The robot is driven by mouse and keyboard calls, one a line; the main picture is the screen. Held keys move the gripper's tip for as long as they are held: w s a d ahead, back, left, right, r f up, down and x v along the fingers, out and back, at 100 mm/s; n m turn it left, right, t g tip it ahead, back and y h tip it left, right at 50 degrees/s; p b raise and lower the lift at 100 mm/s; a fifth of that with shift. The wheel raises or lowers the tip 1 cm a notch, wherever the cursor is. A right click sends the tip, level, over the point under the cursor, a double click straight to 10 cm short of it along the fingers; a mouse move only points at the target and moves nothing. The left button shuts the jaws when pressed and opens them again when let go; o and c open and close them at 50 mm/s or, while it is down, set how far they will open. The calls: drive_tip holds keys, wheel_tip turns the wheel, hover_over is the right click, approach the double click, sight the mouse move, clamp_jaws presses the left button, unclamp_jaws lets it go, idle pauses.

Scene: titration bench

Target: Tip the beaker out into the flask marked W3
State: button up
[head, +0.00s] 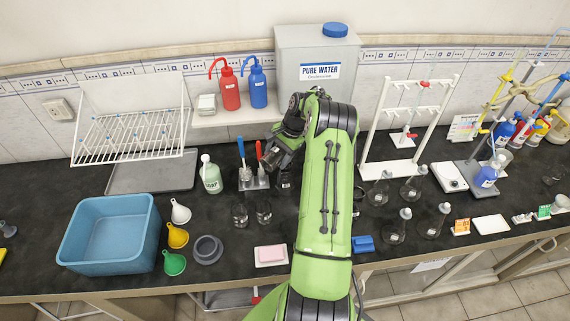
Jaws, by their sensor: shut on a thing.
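My gripper (279,163) is in the head view, left of my green arm, low over the dark bench and beside the small tool rack. It is shut on what looks like a small clear beaker (284,182), mostly hidden by the gripper and hard to make out. Several clear conical flasks with grey tops stand right of my arm: two behind (379,192) (412,188) and two in front (396,231) (433,224). Their markings are too small to read, so I cannot tell which is W3. My gripper is well left of them.
Two clear glass vessels (240,215) (264,212) stand in front of the rack (252,180). A green-labelled bottle (211,176), funnels (178,237) and a blue basin (110,233) are left. A white stand (410,125) rises behind the flasks. A blue block (363,244) lies near the front edge.

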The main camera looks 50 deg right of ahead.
sight(278, 163)
drive_tip(key=shift+s+a+f+h, duration=0.2)
drive_tip(key=shift+s+a+h, duration=0.35)
drive_tip(key=shift+h, duration=0.35)
drive_tip(key=shift+s+d+f+n+h, duration=0.15)
drive_tip(key=shift+f+n+h, duration=0.15)
drive_tip(key=shift+h, duration=0.7)
drive_tip(key=h+b, duration=0.1)
drive_tip(key=f+h+b, duration=0.1)
drive_tip(key=b, duration=0.1)
drive_tip(key=f+h+b, duration=0.1)
drive_tip(key=shift+w+d+n+b, duration=0.2)
drive_tip(key=shift+w+n+b, duration=0.05)
drive_tip(key=shift+n+b, duration=0.1)
drive_tip(key=b, duration=0.2)
drive_tip(key=h+b, duration=0.1)
drive_tip(key=shift+w+f+h+b, duration=0.15)
drive_tip(key=shift+f+h+b, duration=0.1)
drive_tip(key=shift+h+b, duration=0.1)
drive_tip(key=w+a+h+b, duration=0.1)
drive_tip(key=a+h+b, duration=0.1)
drive_tip(key=b, duration=0.8)
drive_tip(key=w+a+f+n+t+h+b, duration=0.1)
drive_tip(key=a+h+b, duration=0.2)
drive_tip(key=b, duration=0.7)
drive_tip(key=shift+w+f+h, duration=0.3)
drive_tip(key=shift+h, duration=0.85)
drive_tip(key=shift+a+r+n, duration=0.1)
drive_tip(key=shift+n, duration=0.25)
drive_tip(key=shift+s, duration=0.1)
